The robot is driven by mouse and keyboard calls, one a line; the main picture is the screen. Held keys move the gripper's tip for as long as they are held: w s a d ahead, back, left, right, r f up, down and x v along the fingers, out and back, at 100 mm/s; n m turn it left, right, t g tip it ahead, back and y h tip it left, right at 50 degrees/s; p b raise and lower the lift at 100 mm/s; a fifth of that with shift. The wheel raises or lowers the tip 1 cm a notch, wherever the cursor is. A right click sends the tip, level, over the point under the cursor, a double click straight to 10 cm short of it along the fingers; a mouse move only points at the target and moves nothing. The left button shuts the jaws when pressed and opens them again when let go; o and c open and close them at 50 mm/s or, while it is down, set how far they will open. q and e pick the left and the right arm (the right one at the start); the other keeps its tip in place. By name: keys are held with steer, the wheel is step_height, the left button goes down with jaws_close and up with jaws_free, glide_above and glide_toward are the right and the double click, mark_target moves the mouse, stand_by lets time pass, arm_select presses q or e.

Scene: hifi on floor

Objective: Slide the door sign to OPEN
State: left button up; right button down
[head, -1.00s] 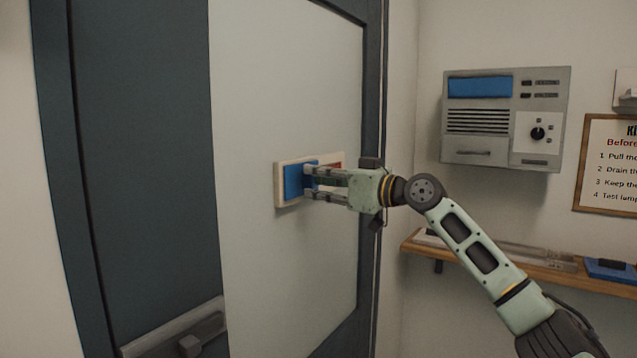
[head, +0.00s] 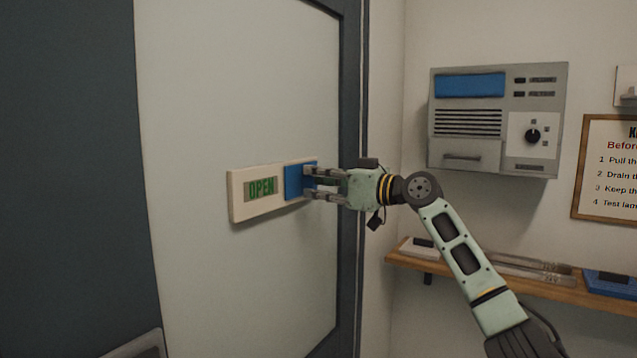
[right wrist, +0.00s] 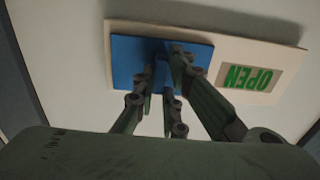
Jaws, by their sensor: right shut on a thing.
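The door sign (head: 236,206) is a cream plate on the pale door panel, with a blue slider (head: 293,181) at its right end. The green word OPEN (head: 261,188) shows in the window at its left. My left gripper is not in view.
A grey wall unit (head: 480,150) with a knob hangs right of the door. Below it a wooden shelf (head: 450,282) holds several items. A framed notice (head: 578,190) is at the far right. A door handle (head: 140,346) shows at the lower left.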

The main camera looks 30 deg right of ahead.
steer(key=shift+d+r, duration=0.15)
steer(key=c, duration=2)
jaws_free()
steer(key=shift+d, duration=0.1)
steer(key=shift+o, duration=0.9)
steer(key=shift+d, duration=0.1)
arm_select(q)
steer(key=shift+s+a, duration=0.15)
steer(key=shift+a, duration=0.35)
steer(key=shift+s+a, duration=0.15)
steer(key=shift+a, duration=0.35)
arm_select(e)
steer(key=v, duration=1.2)
